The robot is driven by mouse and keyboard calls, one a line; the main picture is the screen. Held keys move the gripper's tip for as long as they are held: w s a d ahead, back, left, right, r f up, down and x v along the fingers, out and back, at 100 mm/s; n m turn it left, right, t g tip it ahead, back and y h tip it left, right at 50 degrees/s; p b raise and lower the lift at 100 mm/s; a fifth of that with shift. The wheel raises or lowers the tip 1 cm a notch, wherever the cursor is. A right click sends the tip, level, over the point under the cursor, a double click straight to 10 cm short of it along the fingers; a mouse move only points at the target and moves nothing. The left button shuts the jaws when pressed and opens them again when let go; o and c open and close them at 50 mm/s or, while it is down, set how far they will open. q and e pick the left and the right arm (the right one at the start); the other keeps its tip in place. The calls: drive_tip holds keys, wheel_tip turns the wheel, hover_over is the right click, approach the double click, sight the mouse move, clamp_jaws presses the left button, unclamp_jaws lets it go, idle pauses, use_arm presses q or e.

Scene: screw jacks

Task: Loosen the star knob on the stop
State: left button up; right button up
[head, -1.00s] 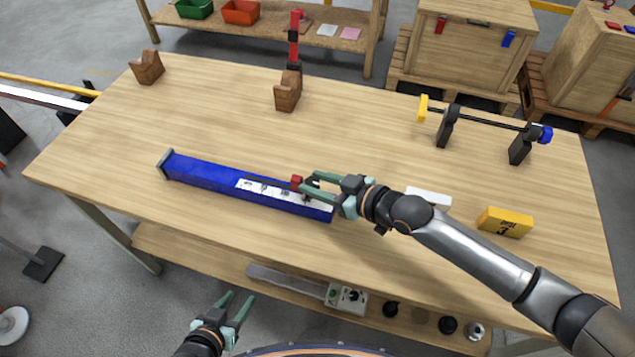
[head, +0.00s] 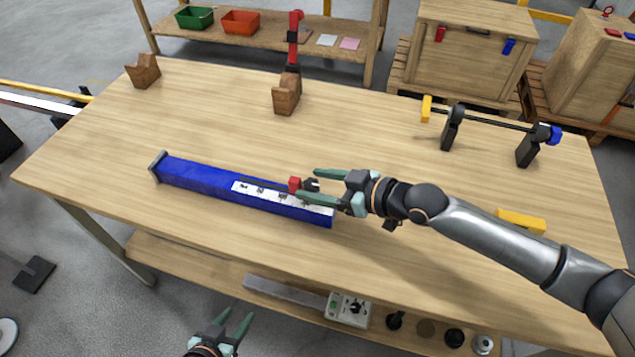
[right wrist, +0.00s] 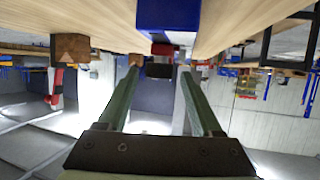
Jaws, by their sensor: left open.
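The blue beam (head: 205,180) lies slantwise on the table with a white marked strip (head: 262,190) along its right part. The red stop (head: 295,184) sits on the beam over the strip. A dark knob (head: 312,185) is on the stop's right side. My right gripper (head: 308,183) is open, with one finger on each side of the knob and a visible gap to it. In the right wrist view, the knob (right wrist: 160,71) and the red stop (right wrist: 161,49) show between and beyond the spread fingers. My left gripper (head: 234,322) is open and empty, below the table's front edge.
Wooden V-blocks (head: 144,71) stand at the back left and back middle (head: 287,95). A black rod on stands (head: 490,120) is at the back right. A yellow block (head: 521,221) lies partly behind my right arm. The front left of the table is clear.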

drive_tip(key=shift+o, duration=0.3)
drive_tip(key=shift+s+d+r, duration=0.1)
drive_tip(key=shift+s+d, duration=0.05)
drive_tip(key=shift+d, duration=0.15)
drive_tip(key=b+v, duration=0.1)
drive_tip(key=v, duration=1.1)
drive_tip(key=shift+a, duration=0.2)
